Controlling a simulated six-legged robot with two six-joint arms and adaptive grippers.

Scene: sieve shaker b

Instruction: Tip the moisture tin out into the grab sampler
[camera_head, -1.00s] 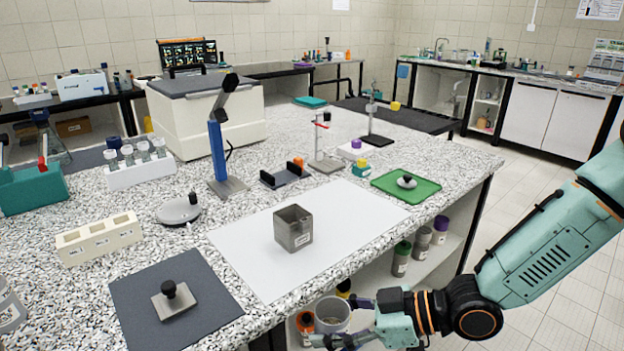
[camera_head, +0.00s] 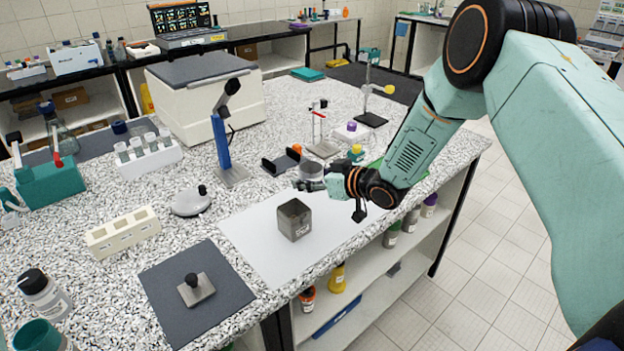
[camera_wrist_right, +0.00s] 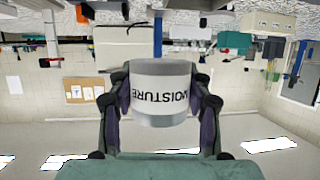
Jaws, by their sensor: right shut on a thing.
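The grab sampler seems to be the open-topped grey square box (camera_head: 294,220) standing on the white sheet in the head view; its inside is only partly seen. My right gripper (camera_head: 322,180) is shut on the moisture tin (camera_head: 310,170), a short grey cylinder held above the bench, behind and slightly right of the box in the picture. In the right wrist view the tin (camera_wrist_right: 162,90) sits between both fingers. Its MOISTURE label reads upside down there, as does the room, so the tin looks upright. Its contents are hidden. My left gripper is not in view.
A white sheet (camera_head: 258,248) lies under the box, with bare room around it. A dark mat (camera_head: 160,285) with a black-knobbed plate is at the front left. A black cradle (camera_head: 281,163) and a clamp stand (camera_head: 322,140) stand behind the tin. A blue-posted stand (camera_head: 221,145) is further left.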

